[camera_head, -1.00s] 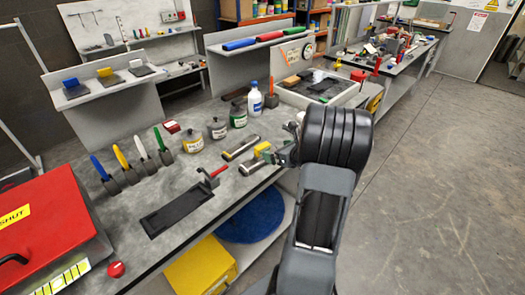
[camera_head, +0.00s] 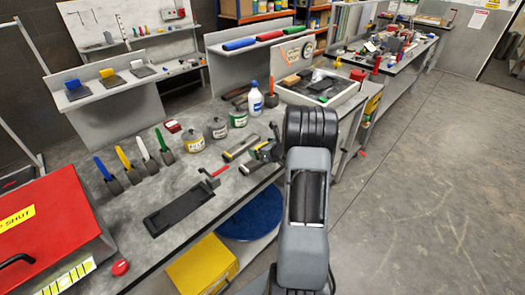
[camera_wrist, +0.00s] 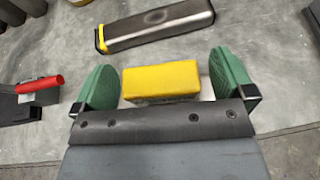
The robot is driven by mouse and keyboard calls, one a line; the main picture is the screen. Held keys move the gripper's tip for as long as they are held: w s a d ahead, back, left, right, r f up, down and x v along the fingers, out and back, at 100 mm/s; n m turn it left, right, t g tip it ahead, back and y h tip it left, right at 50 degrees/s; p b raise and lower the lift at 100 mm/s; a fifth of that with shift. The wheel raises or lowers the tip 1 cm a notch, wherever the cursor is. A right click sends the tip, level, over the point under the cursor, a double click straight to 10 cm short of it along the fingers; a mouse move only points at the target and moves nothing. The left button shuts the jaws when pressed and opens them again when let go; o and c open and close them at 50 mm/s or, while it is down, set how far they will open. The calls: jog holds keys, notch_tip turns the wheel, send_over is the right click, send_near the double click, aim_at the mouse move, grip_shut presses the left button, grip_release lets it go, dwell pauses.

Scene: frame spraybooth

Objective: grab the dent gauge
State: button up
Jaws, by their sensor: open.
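A yellow block (camera_wrist: 160,80) with a greyish lower edge lies between my fingers in the wrist view; it may be the dent gauge, but I cannot read a label. My gripper (camera_wrist: 165,87) is open, with one green finger pad on each side of the block and a gap at both sides. In the head view my gripper (camera_head: 268,153) is low over the front edge of the bench and mostly hides the block.
A dark grey bar with a yellow end (camera_wrist: 157,26) lies just beyond the block. The bench (camera_head: 190,180) also holds several labelled pots, brushes and a black tray (camera_head: 180,208).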

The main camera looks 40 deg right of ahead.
jog(key=c, duration=1)
jog(key=shift+c, duration=0.7)
jog(key=shift+r, duration=0.15)
